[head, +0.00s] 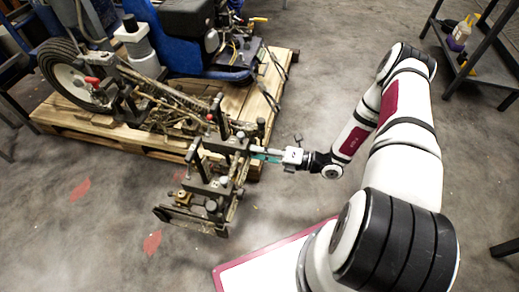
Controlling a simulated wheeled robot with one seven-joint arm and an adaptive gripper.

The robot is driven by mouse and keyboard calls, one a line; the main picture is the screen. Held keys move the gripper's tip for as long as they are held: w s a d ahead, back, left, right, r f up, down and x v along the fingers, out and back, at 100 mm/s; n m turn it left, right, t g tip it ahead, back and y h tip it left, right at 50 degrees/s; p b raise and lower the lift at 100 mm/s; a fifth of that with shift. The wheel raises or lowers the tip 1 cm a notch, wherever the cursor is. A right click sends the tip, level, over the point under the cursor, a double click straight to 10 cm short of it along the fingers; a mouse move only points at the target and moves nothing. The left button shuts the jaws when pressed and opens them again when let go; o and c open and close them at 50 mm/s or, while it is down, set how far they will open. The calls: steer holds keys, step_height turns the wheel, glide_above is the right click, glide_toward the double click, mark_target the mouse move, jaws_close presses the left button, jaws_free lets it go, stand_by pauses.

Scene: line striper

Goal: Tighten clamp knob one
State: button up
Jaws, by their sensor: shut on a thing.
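The line striper (165,110) stands on a wooden pallet at upper left, its dark metal front frame (222,187) reaching out over the floor. My gripper (256,154) comes in from the right, level with the upper part of that frame. Its teal fingers are shut on a small dark part at the frame's right side, which looks like a clamp knob. The fingers and frame largely hide this part, and I cannot tell its turned position. Dark upright posts and handles (194,150) stand on the frame left of my gripper.
The wooden pallet (267,100) lies under the striper. A dark metal shelf (480,68) at upper right holds a bottle with purple contents (461,36). A red-edged white panel (262,270) is at the bottom.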

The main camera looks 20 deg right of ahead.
steer(key=m+p, duration=0.1)
steer(key=m, duration=1.1)
steer(key=shift+m, duration=0.4)
stand_by(0.3)
steer(key=o, duration=1.2)
steer(key=shift+c, duration=0.2)
steer(key=shift+r, duration=0.1)
steer(key=shift+d, duration=0.1)
steer(key=v, duration=1.2)
